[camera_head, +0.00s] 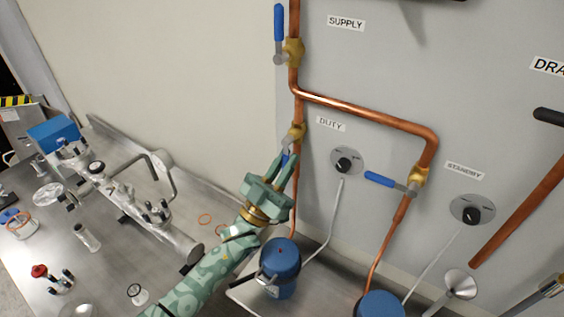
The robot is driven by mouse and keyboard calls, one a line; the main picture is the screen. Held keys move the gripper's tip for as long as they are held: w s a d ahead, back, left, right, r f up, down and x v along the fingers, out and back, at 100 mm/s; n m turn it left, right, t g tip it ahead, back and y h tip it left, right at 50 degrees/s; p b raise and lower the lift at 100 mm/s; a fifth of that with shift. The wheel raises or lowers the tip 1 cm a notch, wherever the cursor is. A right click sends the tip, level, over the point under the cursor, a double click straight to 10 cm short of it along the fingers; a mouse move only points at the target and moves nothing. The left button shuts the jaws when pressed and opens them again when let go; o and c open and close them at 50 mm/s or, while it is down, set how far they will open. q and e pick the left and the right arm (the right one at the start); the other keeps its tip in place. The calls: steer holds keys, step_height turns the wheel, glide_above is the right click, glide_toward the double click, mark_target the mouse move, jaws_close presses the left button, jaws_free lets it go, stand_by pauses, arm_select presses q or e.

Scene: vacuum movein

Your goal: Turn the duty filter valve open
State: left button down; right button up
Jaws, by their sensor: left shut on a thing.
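The duty filter valve (297,132) is a brass body on the copper pipe, left of the DUTY label (331,124). Its blue handle (285,158) points downward along the pipe and is mostly hidden by my fingers. My left gripper (286,168) reaches up from below and is shut on the blue handle. The blue duty filter housing (280,259) stands below, beside my wrist. My right gripper is not in view.
The supply valve (293,50) above has its blue handle upright. The standby valve (418,178) has its blue handle pointing left, across its pipe. Two black knobs sit on the panel. Metal fittings (130,195) and rings lie on the bench at left.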

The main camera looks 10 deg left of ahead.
arm_select(q)
steer(key=shift+r+n+t+y, duration=0.25)
steer(key=shift+n+t+y, duration=0.15)
steer(key=c, duration=1.4)
jaws_free()
steer(key=shift+c, duration=0.2)
steer(key=shift+d+f, duration=0.1)
steer(key=shift+f, duration=0.05)
steer(key=shift+s+f, duration=0.15)
steer(key=shift+f, duration=0.1)
steer(key=s+a+f, duration=0.1)
steer(key=s+a, duration=0.6)
steer(key=s, duration=0.5)
steer(key=shift+f+b, duration=0.3)
steer(key=shift+w, duration=0.15)
